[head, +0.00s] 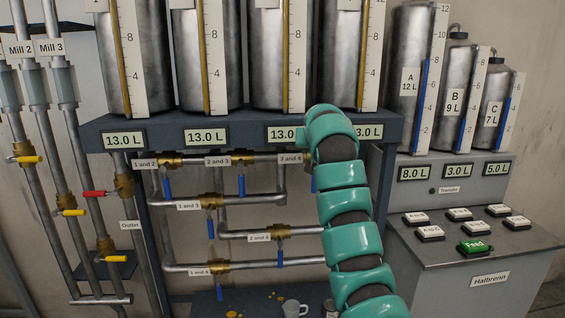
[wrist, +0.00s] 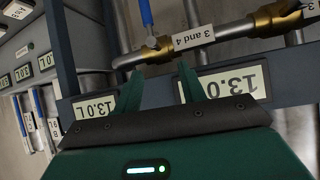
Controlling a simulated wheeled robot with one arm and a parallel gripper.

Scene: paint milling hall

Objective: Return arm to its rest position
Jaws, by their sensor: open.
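My teal segmented arm rises in the right half of the head view. It reaches toward the rack and covers part of the two right-hand 13.0 L displays. My gripper (wrist: 160,90) shows in the wrist view with its two green fingers apart and nothing between them. It points toward the rack's dark beam (head: 240,128) and the pipe with the "3 and 4" label (wrist: 194,38). A blue valve handle (wrist: 146,12) lies beyond the fingertips, apart from them as far as I can tell. The gripper itself is hidden in the head view.
Several steel tanks (head: 205,55) stand on the rack, with pipes and blue-handled valves below. A grey console (head: 480,247) with buttons stands at right, below tanks A (head: 408,85), B and C. Mill pipes (head: 40,165) with yellow and red handles are at left.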

